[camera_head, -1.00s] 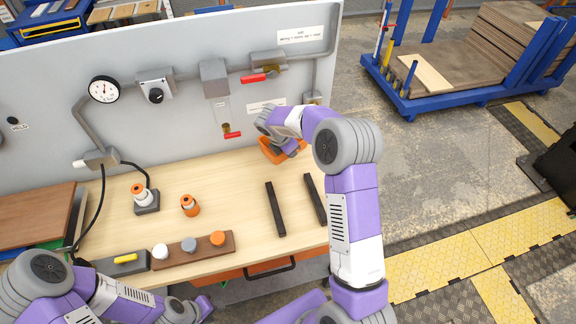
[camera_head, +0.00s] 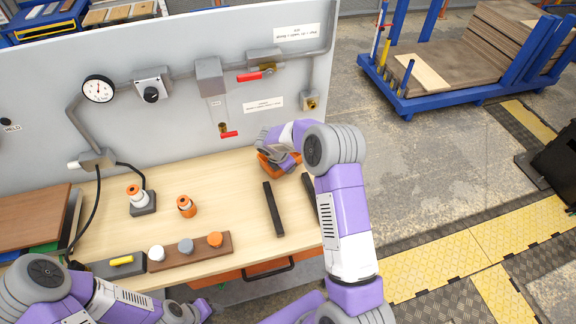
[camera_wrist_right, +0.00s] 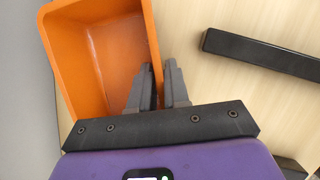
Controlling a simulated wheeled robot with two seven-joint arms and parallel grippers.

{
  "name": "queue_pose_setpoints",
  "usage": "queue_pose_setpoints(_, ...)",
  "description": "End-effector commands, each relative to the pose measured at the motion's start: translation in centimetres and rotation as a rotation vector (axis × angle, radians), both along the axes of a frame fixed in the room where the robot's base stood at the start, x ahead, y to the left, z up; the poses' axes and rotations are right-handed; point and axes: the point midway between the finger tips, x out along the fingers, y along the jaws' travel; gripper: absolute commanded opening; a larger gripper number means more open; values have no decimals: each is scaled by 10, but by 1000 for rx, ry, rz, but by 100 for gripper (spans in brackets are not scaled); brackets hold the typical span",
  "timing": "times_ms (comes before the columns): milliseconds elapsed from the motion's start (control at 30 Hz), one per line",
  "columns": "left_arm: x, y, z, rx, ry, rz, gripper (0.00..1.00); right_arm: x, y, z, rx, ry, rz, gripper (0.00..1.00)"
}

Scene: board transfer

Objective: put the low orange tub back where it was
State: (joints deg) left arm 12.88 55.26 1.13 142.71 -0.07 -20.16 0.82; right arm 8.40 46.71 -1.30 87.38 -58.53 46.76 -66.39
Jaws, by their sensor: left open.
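The low orange tub (camera_head: 268,166) is at the back right of the wooden workbench, partly hidden by my right arm. In the right wrist view the empty tub (camera_wrist_right: 100,55) fills the upper left. My right gripper (camera_wrist_right: 160,82) is shut on its side wall, one finger inside and one outside. The right gripper also shows in the head view (camera_head: 282,158), mostly hidden by its wrist. I cannot tell whether the tub touches the bench. My left gripper (camera_head: 196,311) is open, low at the bench's front edge, away from the tub.
Two dark bars (camera_head: 272,208) lie on the bench just in front of the tub. A brown block with three round knobs (camera_head: 188,250) and small orange-topped fittings (camera_head: 186,206) stand left. The grey panel (camera_head: 190,120) rises behind.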

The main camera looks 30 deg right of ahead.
Motion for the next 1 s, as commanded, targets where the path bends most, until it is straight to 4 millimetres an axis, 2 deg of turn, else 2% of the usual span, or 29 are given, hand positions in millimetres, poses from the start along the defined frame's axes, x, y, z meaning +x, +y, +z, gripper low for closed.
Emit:
queue_pose_setpoints(33, 0, 0, 0, 0, 0, 0, 43, 0, 0, 0, 0, 0, 0, 24)
queue_pose_setpoints(100, 0, 0, 0, 0, 0, 0, 43, 0, 0, 0, 0, 0, 0, 33)
queue_pose_setpoints(467, 0, 0, 3, 0, 0, 0, 43, 0, 1, 7, 0, -1, 0, 33)
queue_pose_setpoints(567, 0, 0, 4, 0, 0, 0, 43, -1, 6, 20, -1, -4, 1, 33)
queue_pose_setpoints(800, 0, 0, 10, 0, 0, 0, 43, -7, 26, 69, 0, -6, 2, 33)
queue_pose_setpoints(1000, 0, 0, 13, 0, 0, 0, 43, -12, 38, 100, 0, -3, 0, 33)
